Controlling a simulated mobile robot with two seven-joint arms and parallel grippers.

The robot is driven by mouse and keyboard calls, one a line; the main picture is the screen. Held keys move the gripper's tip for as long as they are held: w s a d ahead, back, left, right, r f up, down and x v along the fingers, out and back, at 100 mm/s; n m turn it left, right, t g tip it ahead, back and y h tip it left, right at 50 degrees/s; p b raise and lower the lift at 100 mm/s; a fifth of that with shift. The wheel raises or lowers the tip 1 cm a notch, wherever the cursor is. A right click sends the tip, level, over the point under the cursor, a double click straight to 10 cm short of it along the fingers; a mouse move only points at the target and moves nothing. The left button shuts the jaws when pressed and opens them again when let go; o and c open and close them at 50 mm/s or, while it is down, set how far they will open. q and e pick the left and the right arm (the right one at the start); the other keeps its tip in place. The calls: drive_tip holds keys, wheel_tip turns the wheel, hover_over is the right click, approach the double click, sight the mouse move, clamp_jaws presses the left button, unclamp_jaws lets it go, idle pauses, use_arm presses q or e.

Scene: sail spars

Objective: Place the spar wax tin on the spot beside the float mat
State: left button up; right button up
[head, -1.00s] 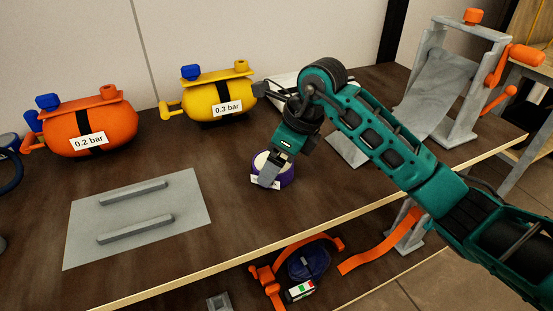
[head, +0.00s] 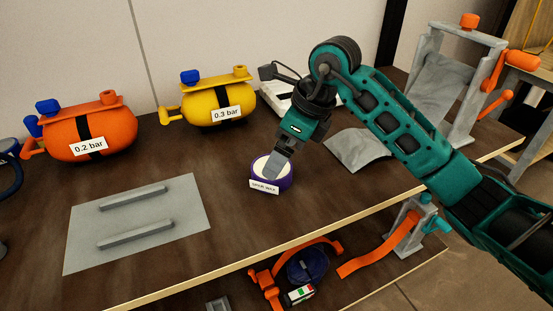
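The spar wax tin (head: 285,183) is a short purple round tin with a pale top and a white label reading "SPAR WAX". It stands upright on the dark bench, right of the grey float mat (head: 90,245), with bare bench between them. My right gripper (head: 274,169) reaches down from the upper right, its grey fingers over the tin's top and right side. The fingers overlap in view, so their gap and any contact are hidden. My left gripper is out of view.
Two raised grey bars lie on the mat. An orange float (head: 70,142) and a yellow float (head: 205,100) stand behind. A grey sheet (head: 357,150) lies right of the tin. The bench's front edge is near; orange straps (head: 375,250) are on the shelf below.

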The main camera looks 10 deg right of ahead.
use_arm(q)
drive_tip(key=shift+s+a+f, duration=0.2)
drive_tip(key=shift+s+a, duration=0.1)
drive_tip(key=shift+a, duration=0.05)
use_arm(e)
drive_tip(key=v, duration=0.7)
drive_tip(key=shift+r, duration=0.3)
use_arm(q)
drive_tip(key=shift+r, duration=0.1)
use_arm(e)
drive_tip(key=shift+s, duration=0.1)
